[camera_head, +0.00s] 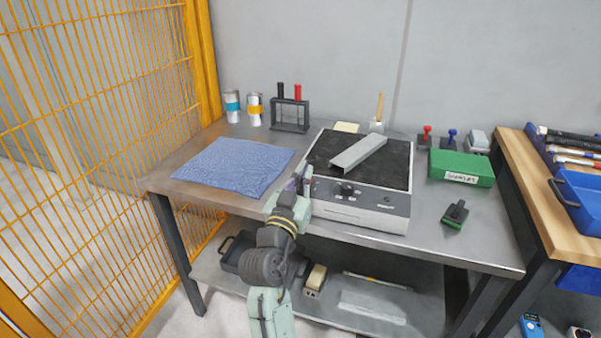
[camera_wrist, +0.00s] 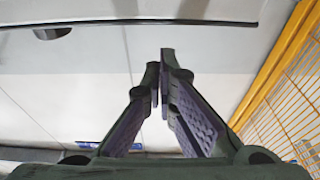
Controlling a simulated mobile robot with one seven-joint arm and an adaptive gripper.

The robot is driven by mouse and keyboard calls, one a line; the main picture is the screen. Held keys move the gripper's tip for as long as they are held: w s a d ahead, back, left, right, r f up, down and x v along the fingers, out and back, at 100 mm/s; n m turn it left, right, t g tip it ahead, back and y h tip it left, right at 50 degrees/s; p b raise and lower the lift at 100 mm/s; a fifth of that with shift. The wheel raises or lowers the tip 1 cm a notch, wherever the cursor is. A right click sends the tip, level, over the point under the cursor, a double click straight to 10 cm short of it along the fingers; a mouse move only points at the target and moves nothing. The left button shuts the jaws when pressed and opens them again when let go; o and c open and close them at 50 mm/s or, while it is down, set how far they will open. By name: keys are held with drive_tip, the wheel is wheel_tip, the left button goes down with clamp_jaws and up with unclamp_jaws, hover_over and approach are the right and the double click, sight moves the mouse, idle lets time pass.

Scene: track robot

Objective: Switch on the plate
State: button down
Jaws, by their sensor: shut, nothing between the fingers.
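The plate (camera_head: 397,158) is a box-shaped unit with a black top and a light grey front panel (camera_head: 365,215), on the metal bench. The panel carries a dark knob (camera_head: 347,188) and smaller controls. A grey metal channel (camera_head: 358,152) lies slanted across the black top. My gripper (camera_head: 303,180) is at the panel's left end, left of the knob; I cannot tell whether it touches the plate. In the wrist view my gripper (camera_wrist: 160,75) has its purple-padded fingers together with nothing between them. Whether the plate is on cannot be told.
A blue cloth (camera_head: 233,165) lies left of the plate. A green box (camera_head: 461,168) and a small dark green-based object (camera_head: 455,213) are to the right. Cans (camera_head: 232,106) and a black rack (camera_head: 290,115) stand behind. A yellow mesh fence (camera_head: 110,120) borders the left.

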drive_tip(key=shift+s+f, duration=0.15)
drive_tip(key=shift+f, duration=0.85)
